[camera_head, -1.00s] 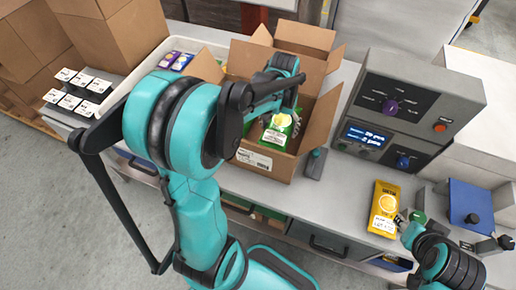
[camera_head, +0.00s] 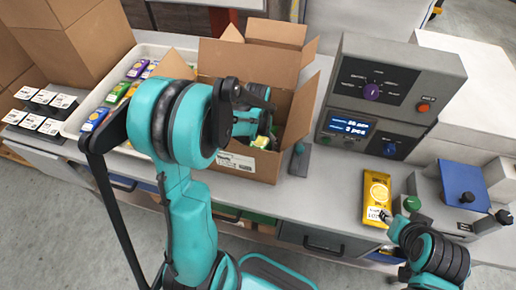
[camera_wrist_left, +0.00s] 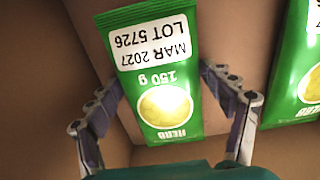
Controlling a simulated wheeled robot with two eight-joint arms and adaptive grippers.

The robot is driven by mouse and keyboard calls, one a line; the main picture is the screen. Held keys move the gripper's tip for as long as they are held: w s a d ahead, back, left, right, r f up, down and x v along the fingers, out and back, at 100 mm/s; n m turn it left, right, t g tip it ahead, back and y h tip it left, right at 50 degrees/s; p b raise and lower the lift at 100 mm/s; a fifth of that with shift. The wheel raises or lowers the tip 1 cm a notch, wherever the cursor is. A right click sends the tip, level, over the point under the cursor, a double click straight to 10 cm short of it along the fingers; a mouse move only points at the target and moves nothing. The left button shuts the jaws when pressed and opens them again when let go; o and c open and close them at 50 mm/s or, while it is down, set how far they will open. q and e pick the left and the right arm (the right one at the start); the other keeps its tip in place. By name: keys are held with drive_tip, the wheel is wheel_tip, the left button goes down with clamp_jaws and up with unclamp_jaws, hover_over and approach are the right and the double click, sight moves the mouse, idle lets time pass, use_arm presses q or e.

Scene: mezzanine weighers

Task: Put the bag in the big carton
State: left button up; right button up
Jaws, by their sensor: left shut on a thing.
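The big brown carton (camera_head: 235,160) stands open on the bench, with flaps spread. My left gripper (camera_wrist_left: 162,78) is down inside it, shut on a green bag (camera_wrist_left: 158,122) with a white date label and yellow circle. A second green bag (camera_wrist_left: 305,85) lies in the carton beside it, at the right of the wrist view. In the head view my left arm hides most of the carton's inside; a little green (camera_head: 262,141) shows. My right gripper (camera_head: 390,219) is at the lower edge of a yellow bag (camera_head: 377,190); its jaw opening is unclear.
A white tray (camera_head: 75,125) of colourful packs is left of the carton, beside small white-labelled boxes (camera_head: 45,105). A grey weigher (camera_head: 395,80) with a lit display stands to the right. A blue-plated device (camera_head: 462,183) is at far right.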

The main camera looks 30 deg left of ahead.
sight(258, 146)
use_arm(q)
drive_tip(key=shift+r, duration=0.1)
drive_tip(key=o, duration=1.2)
drive_tip(key=shift+r, duration=0.25)
wheel_tip(258, 146, up, 12)
drive_tip(key=p, duration=0.4)
drive_tip(key=shift+f, duration=0.2)
drive_tip(key=shift+a, duration=0.1)
